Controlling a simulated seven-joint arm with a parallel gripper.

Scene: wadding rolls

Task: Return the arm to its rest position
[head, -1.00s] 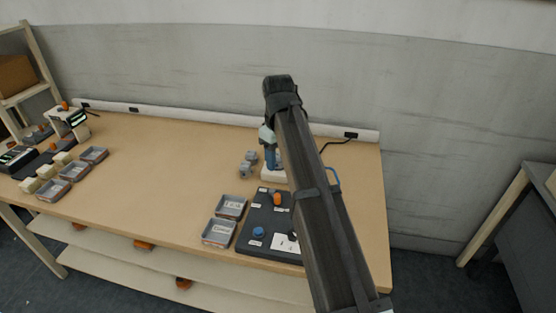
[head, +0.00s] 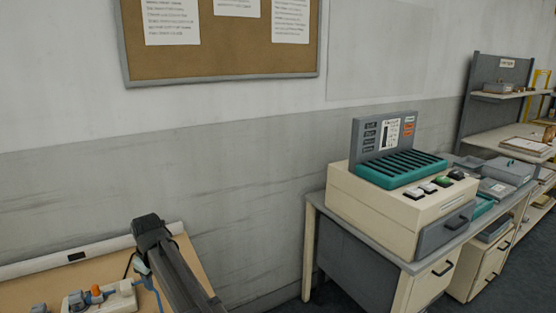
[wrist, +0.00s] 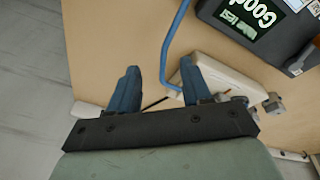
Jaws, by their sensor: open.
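A white base (wrist: 228,82) lies beside and partly behind the right finger, and a blue bent tube (wrist: 170,45) runs up between the fingers. How far the fingers are from these is hard to tell. In the head view my dark arm (head: 172,262) rises from the bottom at the lower left, over the right end of the table (head: 110,268); the gripper cannot be made out there.
In the head view, a cream machine with a teal slotted top (head: 385,205) stands on a grey desk (head: 335,222) at right. A cork board (head: 225,55) hangs on the wall. Shelves are at far right.

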